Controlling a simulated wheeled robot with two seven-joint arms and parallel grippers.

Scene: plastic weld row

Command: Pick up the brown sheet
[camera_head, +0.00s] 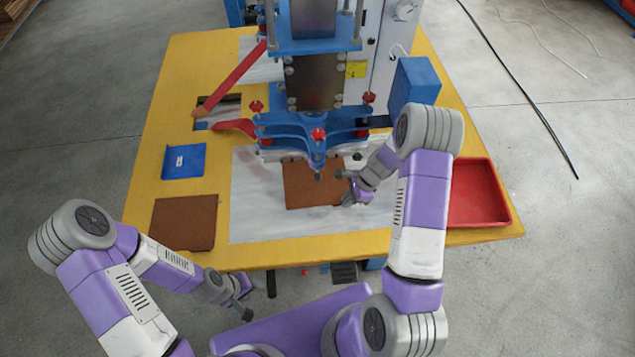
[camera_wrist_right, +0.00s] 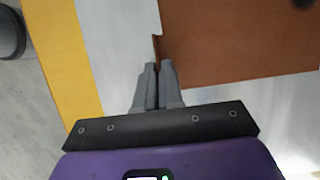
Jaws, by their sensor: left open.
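One brown sheet (camera_head: 310,187) lies on the white plate under the press in the head view. Its edge and a corner also show in the right wrist view (camera_wrist_right: 240,45). A second brown sheet (camera_head: 183,222) lies on the yellow table at the front left. My right gripper (camera_head: 343,186) is at the right edge of the sheet under the press. Its fingers (camera_wrist_right: 157,66) are close together, shut, at the sheet's edge; I cannot tell whether any of the sheet is between them. My left gripper (camera_head: 246,298) is open and empty, off the table's front edge.
The blue press head (camera_head: 315,130) stands close behind and above the sheet. The white plate (camera_head: 262,222) has bare room at the front left.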

